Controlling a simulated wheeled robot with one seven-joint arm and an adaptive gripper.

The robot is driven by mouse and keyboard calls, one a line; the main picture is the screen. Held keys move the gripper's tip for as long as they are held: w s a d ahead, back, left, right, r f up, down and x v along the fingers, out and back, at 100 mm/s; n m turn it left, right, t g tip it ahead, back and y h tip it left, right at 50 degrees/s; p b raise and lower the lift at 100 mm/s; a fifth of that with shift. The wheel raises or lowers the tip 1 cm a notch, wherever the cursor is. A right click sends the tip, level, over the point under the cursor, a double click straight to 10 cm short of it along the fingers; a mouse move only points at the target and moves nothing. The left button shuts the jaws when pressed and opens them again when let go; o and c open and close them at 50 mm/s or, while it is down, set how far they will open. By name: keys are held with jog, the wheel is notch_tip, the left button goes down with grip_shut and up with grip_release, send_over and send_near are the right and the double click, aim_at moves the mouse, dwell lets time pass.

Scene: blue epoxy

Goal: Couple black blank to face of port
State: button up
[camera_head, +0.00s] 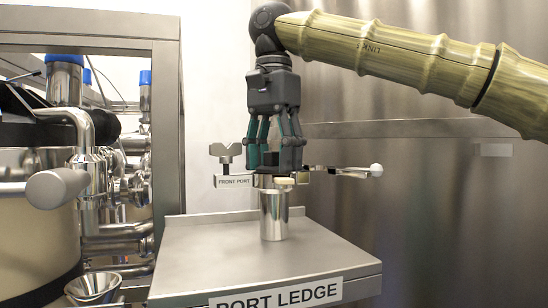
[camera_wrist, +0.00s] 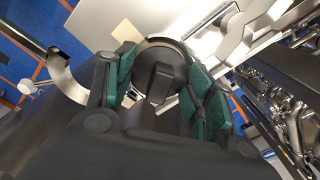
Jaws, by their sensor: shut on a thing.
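The port (camera_head: 273,218) is a shiny metal tube standing upright on the ledge in the head view. My gripper (camera_head: 275,160) points straight down over its top. It is shut on the black blank (camera_wrist: 160,68), a dark round piece with a raised block, seen between the green finger pads in the wrist view. A pale curved rim shows around the blank's far edge there. In the head view the fingers mostly hide the blank, and I cannot tell whether it touches the port face. An open clamp spreads to both sides, with a wing nut (camera_head: 226,152) at left.
The ledge (camera_head: 190,262) is bare around the port. A white-knobbed lever (camera_head: 375,170) sticks out to the right at port-top height. A small FRONT PORT plate (camera_head: 234,181) is at left. Pipework and a metal funnel (camera_head: 92,288) stand further left. A steel wall is behind.

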jog(key=shift+r, duration=0.3)
jog(key=o, duration=1.2)
jog(key=shift+r, duration=0.1)
jog(key=shift+r, duration=2.4)
jog(key=shift+r, duration=0.15)
jog(key=shift+r, duration=3.6)
